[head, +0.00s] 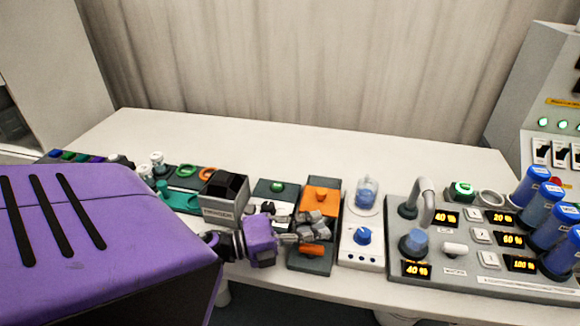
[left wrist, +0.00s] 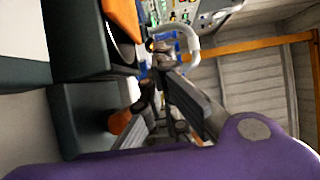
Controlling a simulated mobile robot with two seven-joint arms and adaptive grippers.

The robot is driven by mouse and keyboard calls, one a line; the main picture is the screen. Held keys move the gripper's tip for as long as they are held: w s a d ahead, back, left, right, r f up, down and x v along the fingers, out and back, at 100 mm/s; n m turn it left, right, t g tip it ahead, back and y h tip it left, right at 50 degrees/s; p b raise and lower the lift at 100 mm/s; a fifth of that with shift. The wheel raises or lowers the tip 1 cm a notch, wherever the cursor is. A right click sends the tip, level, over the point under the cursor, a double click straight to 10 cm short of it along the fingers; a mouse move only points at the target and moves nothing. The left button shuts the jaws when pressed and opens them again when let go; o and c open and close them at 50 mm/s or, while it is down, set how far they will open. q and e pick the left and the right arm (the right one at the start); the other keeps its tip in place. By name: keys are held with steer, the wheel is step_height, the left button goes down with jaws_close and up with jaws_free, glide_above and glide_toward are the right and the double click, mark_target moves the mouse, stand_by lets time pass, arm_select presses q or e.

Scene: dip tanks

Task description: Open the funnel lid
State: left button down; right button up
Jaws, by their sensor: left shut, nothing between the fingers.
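No part is clearly marked as the funnel lid. A dark station with an orange block (head: 321,199) on top and an orange handle (head: 312,249) at its front stands mid-table. My left gripper (head: 322,229) is shut and empty, over this station between the block and the handle. Its fingers hide part of the station. In the left wrist view the fingers (left wrist: 160,58) point away, with the orange block (left wrist: 124,17) and the orange handle (left wrist: 120,122) beside them. Contact cannot be told. My right gripper is not in view.
A grey box with a black faceted top (head: 226,187) stands left of my wrist. A white unit with a blue knob (head: 362,236) is close on the right, then a grey control panel (head: 455,262) with a curved pipe and blue canisters. The table's back strip (head: 300,150) is clear.

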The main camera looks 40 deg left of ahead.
mark_target(321, 197)
arm_select(q)
steer(key=w, duration=0.1)
steer(key=w+a, duration=0.1)
steer(key=w, duration=0.1)
steer(key=shift+a+r, duration=0.1)
steer(key=shift+a, duration=0.2)
steer(key=shift+w+a+p, duration=0.3)
steer(key=shift+w+a, duration=0.05)
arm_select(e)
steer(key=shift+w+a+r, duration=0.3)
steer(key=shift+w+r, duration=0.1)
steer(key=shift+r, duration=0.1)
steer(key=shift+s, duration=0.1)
